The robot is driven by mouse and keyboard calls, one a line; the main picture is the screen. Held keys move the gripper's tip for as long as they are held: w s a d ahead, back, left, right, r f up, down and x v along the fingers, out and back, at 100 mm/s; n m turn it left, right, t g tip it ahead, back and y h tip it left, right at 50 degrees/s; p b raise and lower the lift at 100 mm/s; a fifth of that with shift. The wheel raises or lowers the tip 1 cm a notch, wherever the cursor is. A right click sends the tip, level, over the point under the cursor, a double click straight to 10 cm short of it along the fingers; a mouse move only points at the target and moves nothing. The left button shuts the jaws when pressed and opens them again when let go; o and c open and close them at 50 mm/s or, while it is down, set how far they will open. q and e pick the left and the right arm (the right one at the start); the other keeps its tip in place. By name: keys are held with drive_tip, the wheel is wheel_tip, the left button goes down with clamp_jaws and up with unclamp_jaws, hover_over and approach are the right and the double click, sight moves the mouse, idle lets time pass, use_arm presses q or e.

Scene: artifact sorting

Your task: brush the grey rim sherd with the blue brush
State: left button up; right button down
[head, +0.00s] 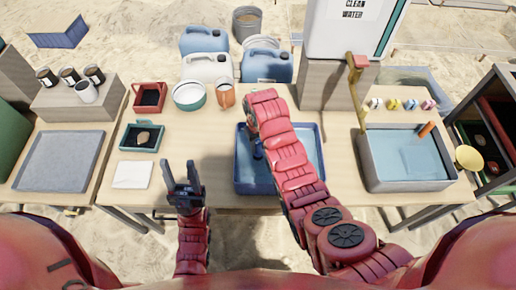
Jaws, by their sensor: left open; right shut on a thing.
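My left gripper (182,176) is open and empty, above the front edge of the table, left of the blue tray (240,183). My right arm reaches over that tray and bends down into it. My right gripper (257,150) is mostly hidden by its own arm. It is shut on a small dark blue thing, which looks like the blue brush, low over the tray's left part. I cannot make out the bristles. The grey rim sherd cannot be made out; my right arm covers part of the tray. A brownish sherd (143,137) lies in a small teal tray (125,146).
A white cloth or sheet (132,175) lies left of my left gripper. A red tray (136,107), teal-rimmed bowl (189,95) and orange cup (225,96) stand behind. A grey water basin (405,187) is at right, beside a brass tap (357,75). Jugs (266,66) stand at the back.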

drive_tip(key=shift+w+f+b, duration=0.15)
drive_tip(key=shift+w+b, duration=0.2)
drive_tip(key=shift+w, duration=0.2)
drive_tip(key=shift+s+p, duration=0.6)
drive_tip(key=shift+p, duration=0.05)
drive_tip(key=shift+s+r, duration=0.2)
drive_tip(key=shift+s, duration=0.45)
drive_tip(key=shift+w+f+b, duration=0.2)
drive_tip(key=shift+w+b, duration=0.2)
drive_tip(key=shift+w, duration=0.25)
drive_tip(key=shift+w+r+b, duration=0.1)
drive_tip(key=shift+w+b, duration=0.35)
drive_tip(key=shift+w, duration=0.2)
drive_tip(key=shift+s+r+p, duration=0.2)
drive_tip(key=shift+s+p, duration=0.25)
drive_tip(key=shift+p, duration=0.05)
drive_tip(key=shift+s+p, duration=0.35)
drive_tip(key=shift+s, duration=0.45)
